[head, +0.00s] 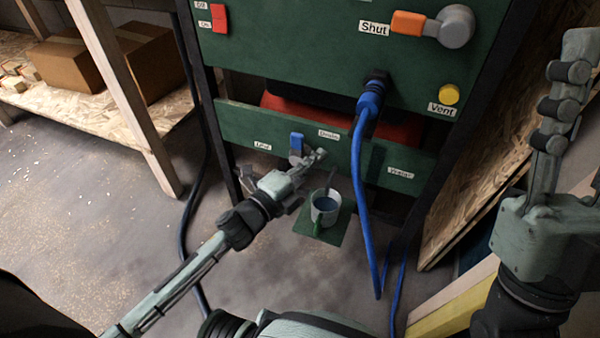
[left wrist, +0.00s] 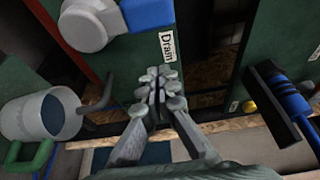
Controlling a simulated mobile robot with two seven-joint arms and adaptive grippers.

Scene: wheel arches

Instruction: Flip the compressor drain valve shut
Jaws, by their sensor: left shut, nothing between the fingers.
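The drain valve's blue handle (head: 296,143) stands upright on the lower green panel, left of the Drain label (head: 329,134). In the left wrist view the blue handle (left wrist: 148,13) joins a round grey hub (left wrist: 84,27); the hub is mostly hidden in the head view. My left gripper (head: 317,156) is shut and empty, just to the right of the handle. In the left wrist view the left gripper's closed fingertips (left wrist: 158,78) appear apart from the handle. My right gripper (head: 577,62) is raised at the right edge, its finger gap unclear.
A mug (head: 325,206) with a green handle stands below the valve on a small green ledge (head: 320,233). A blue hose (head: 357,170) hangs right of it. Above are an orange lever (head: 408,23) beside a Shut label and a yellow knob (head: 449,95). Shelving stands left.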

